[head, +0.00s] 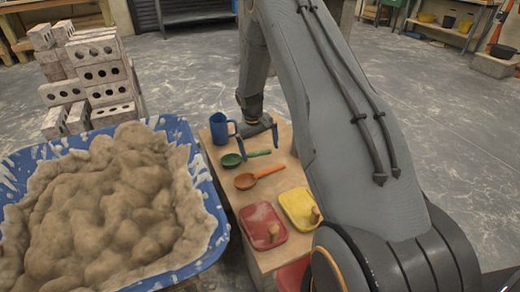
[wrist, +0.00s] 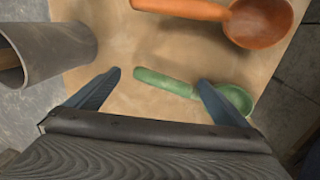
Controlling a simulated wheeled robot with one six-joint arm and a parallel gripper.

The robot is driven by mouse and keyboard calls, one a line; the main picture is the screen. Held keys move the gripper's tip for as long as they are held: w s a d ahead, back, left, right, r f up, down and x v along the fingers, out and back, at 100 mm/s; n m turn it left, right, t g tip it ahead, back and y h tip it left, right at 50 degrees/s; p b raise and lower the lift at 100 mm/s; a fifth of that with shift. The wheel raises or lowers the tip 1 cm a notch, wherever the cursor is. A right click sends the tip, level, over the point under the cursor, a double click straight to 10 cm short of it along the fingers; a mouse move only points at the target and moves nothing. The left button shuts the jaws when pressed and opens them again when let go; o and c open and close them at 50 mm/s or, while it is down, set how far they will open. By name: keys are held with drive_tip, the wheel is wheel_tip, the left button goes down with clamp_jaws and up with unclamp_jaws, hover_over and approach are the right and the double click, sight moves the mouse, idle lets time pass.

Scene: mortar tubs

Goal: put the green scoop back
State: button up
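The green scoop (head: 231,160) lies on the wooden tabletop, its bowl to the left and its handle to the right in the head view. In the wrist view the green scoop (wrist: 165,83) lies across in front of the fingers, its bowl at the right, partly covered by the right finger. My gripper (head: 258,144) is open and empty close to the scoop; it also shows in the wrist view (wrist: 159,77), the handle running between its fingertips. I cannot tell whether the fingers touch the scoop.
An orange scoop (head: 246,181) lies beside the green one. A blue mug (head: 222,129) stands at the far left corner. A blue mortar tub (head: 213,208) is left. A grey hollow cylinder (wrist: 48,50) shows in the wrist view.

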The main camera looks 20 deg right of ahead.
drive_tip(key=r, duration=0.5)
drive_tip(key=a+r+p, duration=0.1)
drive_tip(key=r, duration=0.1)
drive_tip(key=shift+a+r, duration=0.1)
drive_tip(key=shift+r, duration=0.05)
drive_tip(key=shift+s+a+r, duration=0.1)
drive_tip(key=shift+a+r, duration=0.1)
drive_tip(key=shift+r, duration=0.2)
drive_tip(key=s+a+r+n, duration=0.1)
drive_tip(key=s+a+r, duration=1.2)
drive_tip(key=a+r, duration=0.25)
drive_tip(key=s+a+r+n+y, duration=0.1)
drive_tip(key=s+a+r, duration=0.15)
drive_tip(key=s, duration=0.55)
drive_tip(key=s+a+r+y+p, duration=0.1)
drive_tip(key=s+a+r, duration=0.15)
drive_tip(key=s, duration=0.55)
drive_tip(key=s+a+r+n, duration=0.1)
drive_tip(key=s+a+r, duration=0.15)
drive_tip(key=s, duration=0.65)
drive_tip(key=d+r+m+p, duration=0.3)
drive_tip(key=d+r+p, duration=0.6)
drive_tip(key=p, duration=0.8)
drive_tip(key=shift+w+r, duration=0.15)
drive_tip(key=shift+w, duration=0.15)
